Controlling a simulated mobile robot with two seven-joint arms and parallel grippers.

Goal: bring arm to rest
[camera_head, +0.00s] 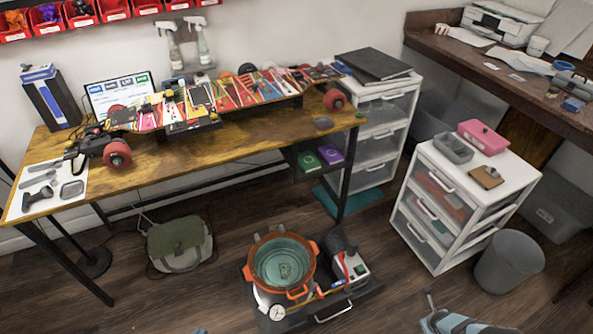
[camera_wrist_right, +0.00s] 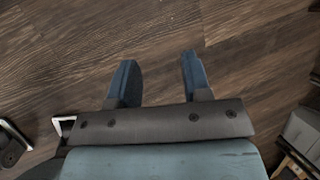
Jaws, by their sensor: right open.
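My right gripper (camera_wrist_right: 158,62) shows in the right wrist view. Its two blue fingers stand apart, with only bare dark wood floor between and beyond them. It is open and empty. In the head view, a blue-grey part of my right arm (camera_head: 455,322) shows at the bottom edge, right of centre, over the floor. My left gripper is not in view.
A workbench (camera_head: 240,150) carries a long skateboard-like board (camera_head: 215,104). A wheeled pot unit (camera_head: 284,262) stands on the floor left of my right arm. A white drawer unit (camera_head: 420,215) and grey bin (camera_head: 509,262) stand beyond. Floor between is clear.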

